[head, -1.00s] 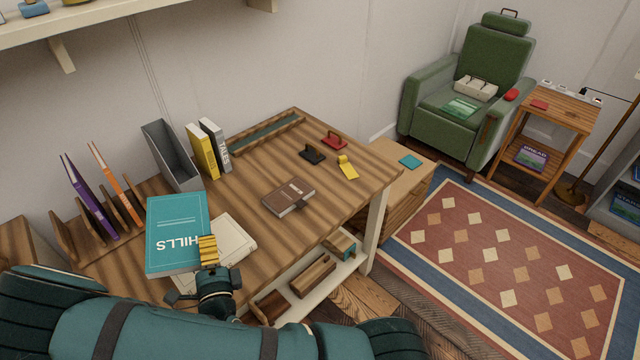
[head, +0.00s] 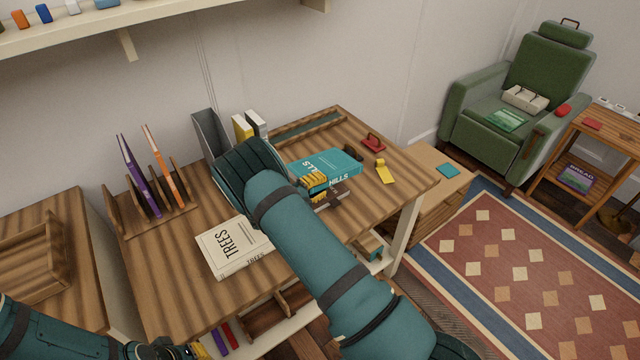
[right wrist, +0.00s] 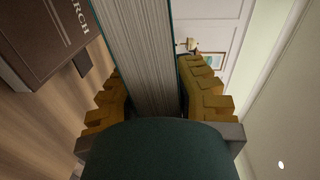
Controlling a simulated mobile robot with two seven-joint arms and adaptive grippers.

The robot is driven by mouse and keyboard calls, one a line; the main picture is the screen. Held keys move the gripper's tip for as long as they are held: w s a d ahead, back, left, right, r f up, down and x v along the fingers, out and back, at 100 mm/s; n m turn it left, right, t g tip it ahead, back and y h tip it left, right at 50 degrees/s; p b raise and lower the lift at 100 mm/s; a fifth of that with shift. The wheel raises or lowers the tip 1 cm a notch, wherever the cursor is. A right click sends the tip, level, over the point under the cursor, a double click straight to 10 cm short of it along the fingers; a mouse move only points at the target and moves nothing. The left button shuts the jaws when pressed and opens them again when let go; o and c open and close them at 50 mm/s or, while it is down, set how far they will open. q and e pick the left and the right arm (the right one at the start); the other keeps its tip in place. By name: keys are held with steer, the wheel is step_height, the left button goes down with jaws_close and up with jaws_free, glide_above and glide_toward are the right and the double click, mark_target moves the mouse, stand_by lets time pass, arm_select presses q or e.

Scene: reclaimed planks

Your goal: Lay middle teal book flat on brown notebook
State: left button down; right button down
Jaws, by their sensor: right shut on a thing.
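The teal book (head: 333,165), lettered HILLS, is gripped by my right gripper (head: 314,181), its cover facing mostly up. In the right wrist view its page block (right wrist: 138,50) stands between the yellow finger pads. The brown notebook (head: 331,197) lies on the desk, largely hidden below the teal book and gripper. In the right wrist view the notebook (right wrist: 45,35) shows at upper left, apart from the teal book, which looks held above it. My left arm enters at the bottom left; its gripper (head: 190,350) is cut off by the frame edge, its opening unclear.
A white TREES book (head: 235,245) lies on the desk (head: 190,265). A rack with purple (head: 138,177) and orange (head: 163,165) books, a grey file holder (head: 209,133) and upright books stand behind. Red (head: 373,143) and yellow (head: 384,172) small items lie at right.

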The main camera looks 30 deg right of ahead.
stand_by(0.3)
steer(key=b, duration=0.3)
glide_above(319, 202)
steer(key=s+a, duration=0.1)
steer(key=s, duration=0.1)
steer(key=shift+s+a+f, duration=0.1)
steer(key=shift+f, duration=1)
steer(key=shift+s+f, duration=0.1)
steer(key=shift+f, duration=1)
steer(key=shift+f+b, duration=0.65)
steer(key=shift+f, duration=0.4)
steer(key=c, duration=0.8)
jaws_free()
steer(key=shift+c, duration=0.2)
steer(key=shift+s, duration=0.1)
steer(key=shift+a+f, duration=0.1)
steer(key=shift+f, duration=0.05)
